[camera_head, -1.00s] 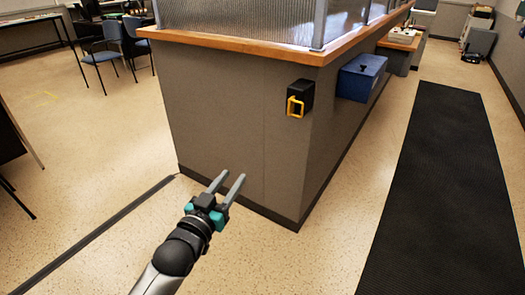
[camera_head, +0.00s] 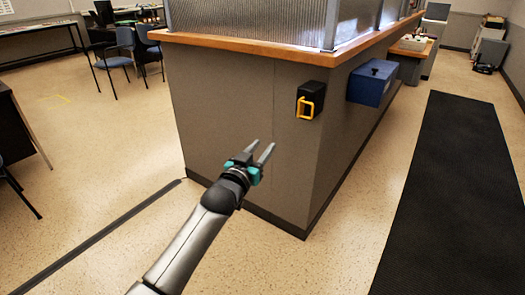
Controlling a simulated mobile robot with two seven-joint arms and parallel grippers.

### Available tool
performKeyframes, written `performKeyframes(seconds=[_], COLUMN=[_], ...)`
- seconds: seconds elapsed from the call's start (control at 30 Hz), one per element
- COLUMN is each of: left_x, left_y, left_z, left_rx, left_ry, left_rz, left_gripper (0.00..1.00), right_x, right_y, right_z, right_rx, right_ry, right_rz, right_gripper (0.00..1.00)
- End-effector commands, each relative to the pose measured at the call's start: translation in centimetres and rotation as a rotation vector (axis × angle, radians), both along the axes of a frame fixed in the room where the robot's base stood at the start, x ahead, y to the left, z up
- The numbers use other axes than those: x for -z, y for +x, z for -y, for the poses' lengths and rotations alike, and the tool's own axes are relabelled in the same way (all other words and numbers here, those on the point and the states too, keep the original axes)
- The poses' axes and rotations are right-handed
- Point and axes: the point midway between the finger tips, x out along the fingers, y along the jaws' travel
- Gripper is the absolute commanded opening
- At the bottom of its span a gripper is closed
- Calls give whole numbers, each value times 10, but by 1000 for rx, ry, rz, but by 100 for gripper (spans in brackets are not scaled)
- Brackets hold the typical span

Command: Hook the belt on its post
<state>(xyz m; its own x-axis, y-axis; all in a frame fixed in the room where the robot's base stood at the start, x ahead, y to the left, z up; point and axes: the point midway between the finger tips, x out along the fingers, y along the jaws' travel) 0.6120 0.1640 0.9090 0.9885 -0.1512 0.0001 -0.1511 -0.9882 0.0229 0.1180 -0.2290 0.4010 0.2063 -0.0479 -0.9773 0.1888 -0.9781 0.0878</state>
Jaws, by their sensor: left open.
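A black belt unit (camera_head: 314,93) is fixed to the grey counter wall near its corner. A yellow handle-like belt end (camera_head: 305,107) shows on its left front face. My left gripper (camera_head: 261,153) is open and empty, with its two grey fingers pointing up and right. In the picture it is below and left of the yellow end, apart from it. No post for the belt can be made out. My right gripper is not in view.
The grey counter (camera_head: 225,120) with a wooden top edge (camera_head: 240,48) stands in front of me. A blue box (camera_head: 372,82) is on its right side. A black floor mat (camera_head: 455,190) lies at right. Chairs (camera_head: 113,62) stand at back left. The floor at left is mostly clear.

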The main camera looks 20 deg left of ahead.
Motion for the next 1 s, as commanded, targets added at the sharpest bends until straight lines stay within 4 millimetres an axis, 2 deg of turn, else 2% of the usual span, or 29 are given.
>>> performKeyframes(seconds=[0.43,0.8,1.0], left_x=[0,0,0], left_y=[6,6,6], left_z=[1,1,1], left_rx=[0,0,0], left_ry=[0,0,0], left_rz=[0,0,0], left_gripper=[42,1,0], right_x=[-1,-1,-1], right_y=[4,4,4], right_z=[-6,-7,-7], right_rx=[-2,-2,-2], right_ry=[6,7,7], right_rz=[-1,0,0], right_gripper=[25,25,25])
